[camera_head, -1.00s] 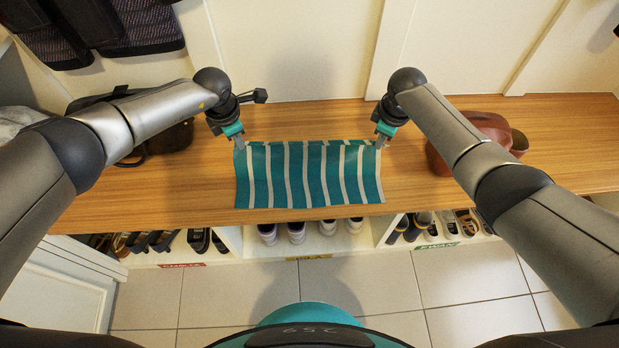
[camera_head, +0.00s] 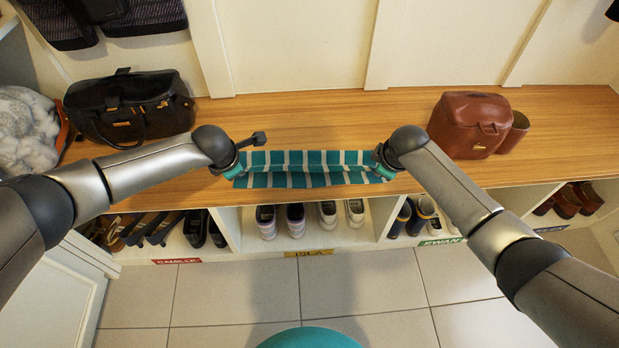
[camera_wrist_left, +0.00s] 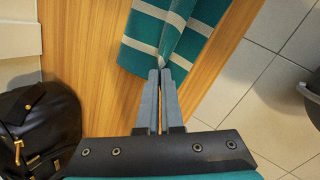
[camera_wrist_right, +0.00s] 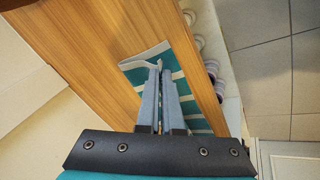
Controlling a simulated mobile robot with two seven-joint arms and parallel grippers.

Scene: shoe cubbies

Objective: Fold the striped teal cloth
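The striped teal cloth (camera_head: 306,160) lies across the wooden bench near its front edge, with white stripes and a raised ridge running along its length. My left gripper (camera_head: 238,172) is at the cloth's left end. In the left wrist view its fingers (camera_wrist_left: 161,72) are closed on the cloth's edge, where the cloth is lifted into a peak. My right gripper (camera_head: 382,168) is at the right end, its fingertips mostly hidden by the arm in the head view. In the right wrist view its fingers (camera_wrist_right: 158,68) are closed on a lifted corner of the cloth.
A black handbag (camera_head: 130,108) stands on the left of the wooden bench (camera_head: 320,115), beside a grey fluffy item (camera_head: 27,130). A brown leather bag (camera_head: 472,123) stands on the right. Cubbies with several shoes (camera_head: 296,218) are below. The bench behind the cloth is clear.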

